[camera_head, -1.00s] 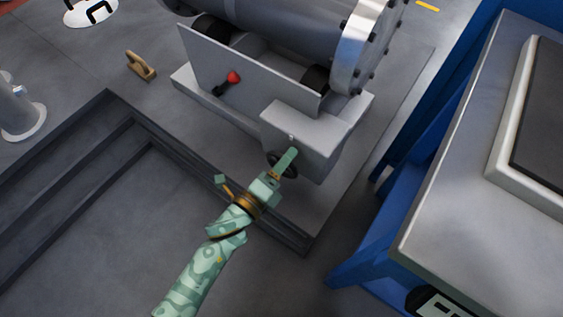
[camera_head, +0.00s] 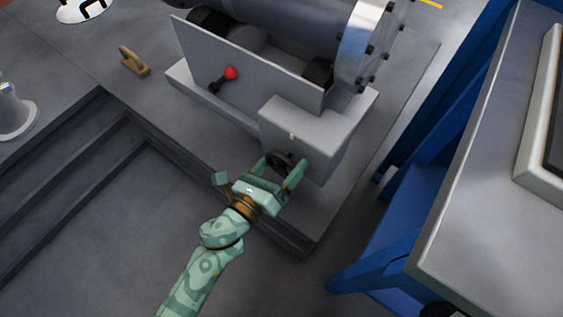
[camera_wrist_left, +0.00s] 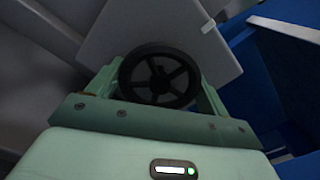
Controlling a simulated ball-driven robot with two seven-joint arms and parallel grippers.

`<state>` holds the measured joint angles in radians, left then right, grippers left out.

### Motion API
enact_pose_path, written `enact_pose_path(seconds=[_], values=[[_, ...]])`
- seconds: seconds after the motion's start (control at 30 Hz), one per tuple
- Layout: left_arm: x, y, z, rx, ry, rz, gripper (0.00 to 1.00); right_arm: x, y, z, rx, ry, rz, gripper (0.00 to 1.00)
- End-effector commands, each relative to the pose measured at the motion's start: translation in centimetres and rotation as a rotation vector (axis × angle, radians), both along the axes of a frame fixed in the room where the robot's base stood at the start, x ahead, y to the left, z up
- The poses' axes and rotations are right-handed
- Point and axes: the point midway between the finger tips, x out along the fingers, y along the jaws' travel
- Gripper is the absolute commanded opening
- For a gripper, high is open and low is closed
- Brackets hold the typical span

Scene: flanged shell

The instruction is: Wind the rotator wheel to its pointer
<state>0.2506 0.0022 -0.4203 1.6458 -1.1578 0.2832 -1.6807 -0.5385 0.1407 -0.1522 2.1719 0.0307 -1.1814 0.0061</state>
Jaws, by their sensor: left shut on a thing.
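The rotator wheel (camera_head: 279,158) is a small dark handwheel on the front of a grey box (camera_head: 305,125). In the left wrist view the wheel (camera_wrist_left: 158,76) shows its round rim and several spokes. My left gripper (camera_head: 283,164) has one finger on each side of the wheel and is shut on its rim. A small pale mark (camera_head: 291,134), which may be the pointer, sits on the box's upper edge above the wheel; a pale tab also shows in the left wrist view (camera_wrist_left: 208,27). Part of the wheel is hidden behind my gripper. My right gripper is not in view.
A large grey flanged cylinder (camera_head: 285,25) lies above the box on rollers. A red-knobbed lever (camera_head: 231,73) is on the side panel. A blue-framed bench (camera_head: 480,200) stands at right. A stepped recess (camera_head: 100,200) lies at lower left; a tan handled block (camera_head: 134,62) is beyond it.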

Motion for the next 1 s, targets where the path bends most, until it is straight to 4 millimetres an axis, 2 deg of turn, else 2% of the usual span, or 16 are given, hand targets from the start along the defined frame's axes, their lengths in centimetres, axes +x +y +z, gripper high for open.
enact_pose_path(seconds=[0.03, 0.57, 0.6, 0.63, 1.0], values=[[-0.19, 0.04, -0.49, 0.013, 0.002, 0.000, 0.56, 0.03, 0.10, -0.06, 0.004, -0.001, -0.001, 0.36], [-0.19, 0.04, -0.44, 0.028, -0.009, -0.001, 0.56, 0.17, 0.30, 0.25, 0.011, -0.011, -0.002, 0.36], [-0.21, 0.04, -0.45, 0.028, -0.008, -0.001, 0.90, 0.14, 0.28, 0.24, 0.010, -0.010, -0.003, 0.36], [-0.19, 0.04, -0.44, 0.027, -0.009, -0.001, 0.98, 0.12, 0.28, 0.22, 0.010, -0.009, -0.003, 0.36], [-0.06, 0.01, -0.14, 0.023, -0.014, 0.000, 0.99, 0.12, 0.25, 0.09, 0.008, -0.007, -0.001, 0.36]])
